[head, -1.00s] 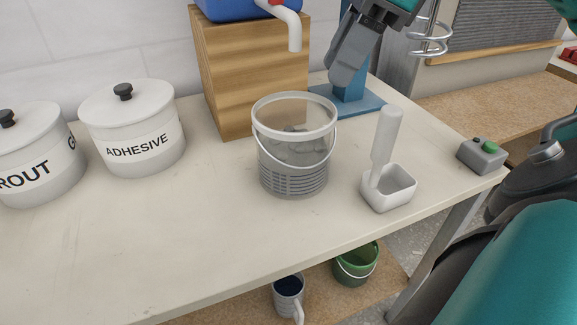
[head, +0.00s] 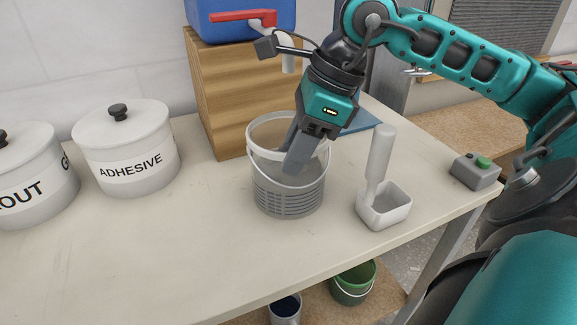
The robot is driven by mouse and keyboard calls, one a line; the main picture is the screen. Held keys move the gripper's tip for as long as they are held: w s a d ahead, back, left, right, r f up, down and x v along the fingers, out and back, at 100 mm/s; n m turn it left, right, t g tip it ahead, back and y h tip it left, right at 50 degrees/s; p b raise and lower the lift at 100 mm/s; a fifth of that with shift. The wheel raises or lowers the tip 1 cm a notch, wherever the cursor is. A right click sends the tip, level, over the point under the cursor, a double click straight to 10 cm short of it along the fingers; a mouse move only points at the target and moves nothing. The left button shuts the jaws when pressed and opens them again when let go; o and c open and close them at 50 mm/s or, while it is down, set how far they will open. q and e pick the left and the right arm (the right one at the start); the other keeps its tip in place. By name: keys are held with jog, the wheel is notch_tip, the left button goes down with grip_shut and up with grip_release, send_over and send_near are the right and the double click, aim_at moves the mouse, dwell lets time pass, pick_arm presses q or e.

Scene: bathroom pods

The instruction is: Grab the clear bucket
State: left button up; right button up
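The clear bucket (head: 290,196) stands upright on the pale table, with a see-through wall, a white rim and handle, and grey ribs around its lower part. My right gripper (head: 292,160) comes down from above at the bucket's rim, its grey fingers overlapping the bucket's upper part. The fingers look partly inside the opening. I cannot tell whether they touch the wall or how far apart they are. My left gripper is not in view.
A white scoop (head: 384,205) with an upright handle stands just right of the bucket. A wooden block (head: 225,95) bearing a blue container (head: 235,25) is behind. Adhesive (head: 125,150) and grout (head: 28,180) jars stand left. A switch box (head: 476,170) is near the right edge.

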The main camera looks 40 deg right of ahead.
jog(key=shift+x, duration=1.2)
grip_shut()
dwell(0.4)
jog(key=shift+d+r, duration=0.1)
jog(key=shift+r, duration=0.1)
